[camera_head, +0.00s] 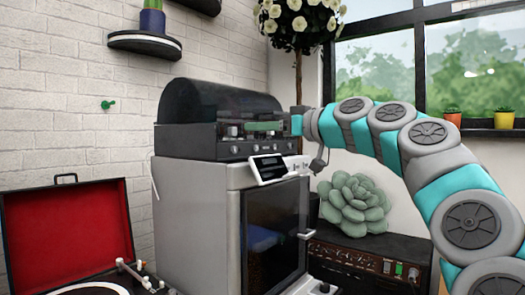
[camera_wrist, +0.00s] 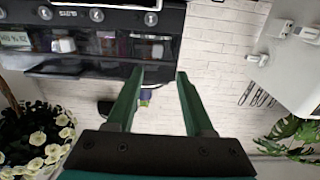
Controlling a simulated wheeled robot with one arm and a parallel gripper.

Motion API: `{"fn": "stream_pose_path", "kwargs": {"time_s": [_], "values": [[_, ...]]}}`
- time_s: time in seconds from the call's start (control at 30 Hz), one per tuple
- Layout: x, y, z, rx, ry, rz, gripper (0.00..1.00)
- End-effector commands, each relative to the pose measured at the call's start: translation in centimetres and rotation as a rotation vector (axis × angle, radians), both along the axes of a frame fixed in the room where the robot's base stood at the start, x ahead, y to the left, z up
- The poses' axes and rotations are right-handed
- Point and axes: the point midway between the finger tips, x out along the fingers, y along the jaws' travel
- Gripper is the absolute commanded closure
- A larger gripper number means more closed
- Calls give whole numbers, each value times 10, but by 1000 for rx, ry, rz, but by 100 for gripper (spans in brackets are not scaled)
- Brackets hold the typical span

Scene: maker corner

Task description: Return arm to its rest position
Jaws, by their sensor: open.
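My arm (camera_head: 430,135), teal and grey, comes in from the lower right of the head view and arches over to the left. My gripper (camera_head: 262,127) is at its end, in front of the dark-hooded machine (camera_head: 215,105) on top of the grey cabinet. In the wrist view my gripper (camera_wrist: 159,74) shows two green fingers set wide apart. Nothing is held between them. The dark machine front with knobs (camera_wrist: 96,15) lies past the fingertips at the upper left. I cannot tell how far the fingers are from it.
The grey cabinet (camera_head: 195,215) has a dark glass door. A succulent (camera_head: 354,204) sits on a black amplifier (camera_head: 350,250) below my arm. A red-lined record player (camera_head: 68,232) stands at left. A white-flowered plant (camera_head: 298,20) rises behind. Window-sill pots (camera_head: 504,119) are at right.

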Motion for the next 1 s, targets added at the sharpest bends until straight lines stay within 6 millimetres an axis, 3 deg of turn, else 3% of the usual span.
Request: {"fn": "stream_pose_path", "kwargs": {"time_s": [0.23, 0.37, 0.53, 0.67, 0.87, 1.0], "values": [[-14, 11, -10, -34, 53, 22, 48], [-43, 32, -40, -112, 169, 53, 48], [-93, 50, -107, -252, 376, 62, 48], [-132, 47, -164, -363, 540, 28, 48], [-196, 15, -260, -522, 814, -89, 48], [-249, -25, -323, -620, 1015, -211, 48]]}}
